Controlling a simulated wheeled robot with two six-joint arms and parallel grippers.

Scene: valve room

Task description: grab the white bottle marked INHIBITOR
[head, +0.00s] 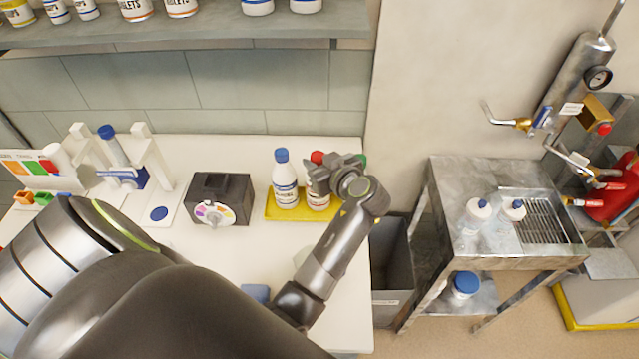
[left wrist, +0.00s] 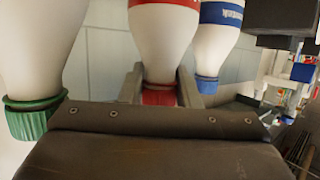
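Three white bottles stand on a yellow tray (head: 290,214). One has a blue cap and blue label (head: 286,181); it also shows, inverted, in the left wrist view (left wrist: 212,45). Its lettering is too small to read surely. The red-capped bottle (head: 316,201) stands beside it, partly hidden by my left gripper (head: 322,174). In the left wrist view the gripper's fingers (left wrist: 162,90) flank the red cap (left wrist: 160,97); I cannot tell whether they press on it. A green-capped bottle (left wrist: 40,50) is mostly hidden in the head view. My right gripper is out of view.
A black box with a coloured dial (head: 220,200) stands left of the tray. A white rack with a blue-capped bottle (head: 110,150) is farther left. A shelf (head: 200,30) with containers hangs above. A metal cart (head: 465,180) with two bottles stands at right, past a grey bin (head: 390,260).

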